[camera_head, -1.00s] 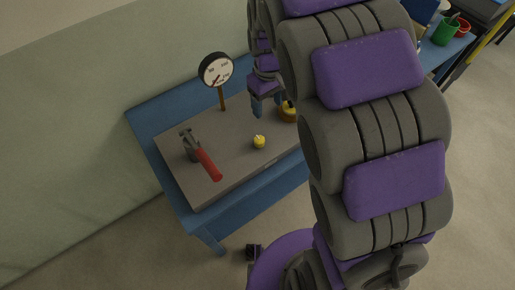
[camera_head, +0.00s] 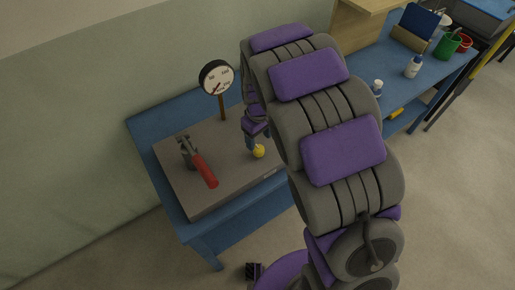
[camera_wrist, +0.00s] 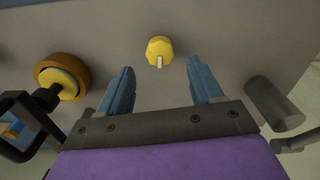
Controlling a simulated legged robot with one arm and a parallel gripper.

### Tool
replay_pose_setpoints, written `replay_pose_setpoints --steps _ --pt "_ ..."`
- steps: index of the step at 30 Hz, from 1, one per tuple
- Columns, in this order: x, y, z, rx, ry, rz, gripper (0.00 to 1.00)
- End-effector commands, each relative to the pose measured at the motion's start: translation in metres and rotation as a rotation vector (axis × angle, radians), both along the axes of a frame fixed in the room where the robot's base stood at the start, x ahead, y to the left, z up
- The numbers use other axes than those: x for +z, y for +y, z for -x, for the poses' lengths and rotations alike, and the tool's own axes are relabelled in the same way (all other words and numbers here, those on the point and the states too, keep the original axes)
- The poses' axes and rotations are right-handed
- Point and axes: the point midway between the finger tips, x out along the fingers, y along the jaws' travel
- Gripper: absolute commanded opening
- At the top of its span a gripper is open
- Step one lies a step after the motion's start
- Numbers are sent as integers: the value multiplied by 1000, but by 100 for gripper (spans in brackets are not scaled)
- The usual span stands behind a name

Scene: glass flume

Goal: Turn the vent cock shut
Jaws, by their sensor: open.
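The small yellow knob (camera_head: 259,151), which I take to be the vent cock, is on the grey panel (camera_head: 225,178) on the blue table. In the wrist view the knob (camera_wrist: 159,48) has a pale pointer mark on its lower side. My gripper (camera_wrist: 162,82) is open, with its two blue fingers apart and the knob beyond their tips, roughly centred between them. Nothing is between the fingers. In the head view my gripper (camera_head: 250,143) is just beside the knob, and my arm hides the panel's right part.
A red-handled lever (camera_head: 203,168) stands at the panel's left, and a round dial gauge (camera_head: 216,78) on a post behind. An orange-brown wheel (camera_wrist: 62,78) is left of the knob in the wrist view. A second blue table (camera_head: 400,88) with bottles and cups is at the right.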

Motion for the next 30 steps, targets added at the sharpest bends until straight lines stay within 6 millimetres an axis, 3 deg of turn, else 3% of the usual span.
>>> replay_pose_setpoints --steps 3,9,22,30 --pt "-25 1 0 1 1 2 65" --pt "-49 4 0 1 2 6 65" --pt "-57 1 0 1 -1 1 65" --pt "-57 3 0 1 -1 4 40"
